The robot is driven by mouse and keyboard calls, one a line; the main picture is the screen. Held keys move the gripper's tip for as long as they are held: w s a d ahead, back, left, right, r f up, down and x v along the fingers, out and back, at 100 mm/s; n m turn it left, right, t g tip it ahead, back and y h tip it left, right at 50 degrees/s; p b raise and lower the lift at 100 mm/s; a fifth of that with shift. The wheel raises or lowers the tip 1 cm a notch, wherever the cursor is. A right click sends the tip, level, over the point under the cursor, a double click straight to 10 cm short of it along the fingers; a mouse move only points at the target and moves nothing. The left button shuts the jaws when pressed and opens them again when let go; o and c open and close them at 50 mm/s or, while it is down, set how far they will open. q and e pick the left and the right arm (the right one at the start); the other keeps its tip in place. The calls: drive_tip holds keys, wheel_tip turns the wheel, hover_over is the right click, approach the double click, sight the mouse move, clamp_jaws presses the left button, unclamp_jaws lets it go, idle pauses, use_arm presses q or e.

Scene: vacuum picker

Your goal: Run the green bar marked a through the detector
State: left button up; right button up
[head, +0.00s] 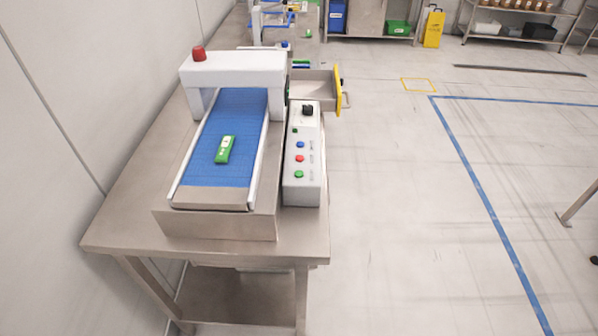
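A green bar (225,150) with a white patch lies on the blue conveyor belt (237,115), about midway between the belt's near end and the arch. Its marking is too small to read. The white detector arch (235,68) spans the far part of the belt and has a red lamp (198,53) on top. A grey control box (303,180) stands along the belt's right side, with a black knob (307,110) and blue (300,145), red (299,158) and green (299,174) buttons. Neither of my grippers is in view.
The detector stands on a steel table (130,215) close to the left wall. An open drawer or bin (315,88) with a yellow front juts out right of the arch. Open floor (400,200) with blue line marking lies to the right.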

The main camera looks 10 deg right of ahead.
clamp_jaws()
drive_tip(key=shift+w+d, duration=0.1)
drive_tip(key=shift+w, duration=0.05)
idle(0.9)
